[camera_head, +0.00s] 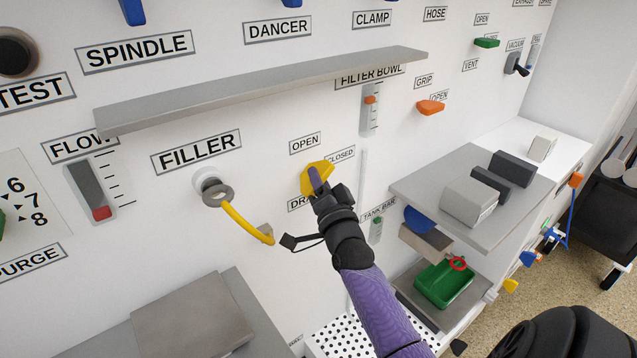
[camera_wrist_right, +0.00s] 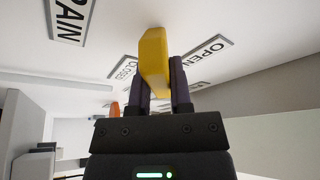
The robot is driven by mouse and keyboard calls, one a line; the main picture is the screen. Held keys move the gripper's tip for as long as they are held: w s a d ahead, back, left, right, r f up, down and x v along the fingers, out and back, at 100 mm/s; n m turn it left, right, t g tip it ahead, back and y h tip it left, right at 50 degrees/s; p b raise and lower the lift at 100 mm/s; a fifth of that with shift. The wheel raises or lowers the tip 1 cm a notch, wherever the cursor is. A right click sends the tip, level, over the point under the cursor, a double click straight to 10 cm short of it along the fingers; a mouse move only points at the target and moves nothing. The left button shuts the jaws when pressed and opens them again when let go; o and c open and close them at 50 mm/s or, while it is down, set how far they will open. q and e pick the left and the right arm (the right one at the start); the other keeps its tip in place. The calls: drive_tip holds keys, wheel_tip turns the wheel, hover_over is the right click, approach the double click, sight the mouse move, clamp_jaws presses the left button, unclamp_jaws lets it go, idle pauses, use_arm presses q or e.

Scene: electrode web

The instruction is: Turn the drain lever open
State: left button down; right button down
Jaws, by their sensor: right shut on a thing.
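The yellow drain lever (camera_head: 306,180) is on the white panel, above the partly hidden DRAIN label (camera_head: 296,205). The OPEN label (camera_head: 305,143) is above it, and the CLOSED label (camera_head: 341,154) is at its upper right. My right gripper (camera_head: 318,181) reaches up from below and is shut on the lever. In the right wrist view, the lever (camera_wrist_right: 153,60) stands between the two dark fingers (camera_wrist_right: 162,82). The fingers hide part of it, so its exact angle is hard to tell. My left gripper is not in view.
A grey shelf (camera_head: 260,90) juts out above the lever. A shelf with grey blocks (camera_head: 470,200) and a green bin (camera_head: 443,287) are to the right of my arm.

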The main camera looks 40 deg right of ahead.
drive_tip(key=n+t+y, duration=0.1)
drive_tip(key=n, duration=0.2)
drive_tip(key=shift+f+n+y+b, duration=0.15)
drive_tip(key=shift+n+y+b, duration=0.15)
drive_tip(key=n+t+y, duration=0.1)
drive_tip(key=n+y, duration=0.1)
drive_tip(key=n, duration=0.2)
drive_tip(key=shift+n, duration=0.4)
drive_tip(key=n+t+y, duration=0.1)
drive_tip(key=n, duration=0.2)
drive_tip(key=shift+b, duration=0.3)
drive_tip(key=shift+n+y, duration=0.6)
drive_tip(key=shift+n, duration=0.4)
drive_tip(key=c, duration=0.5)
unclamp_jaws()
drive_tip(key=shift+c, duration=0.2)
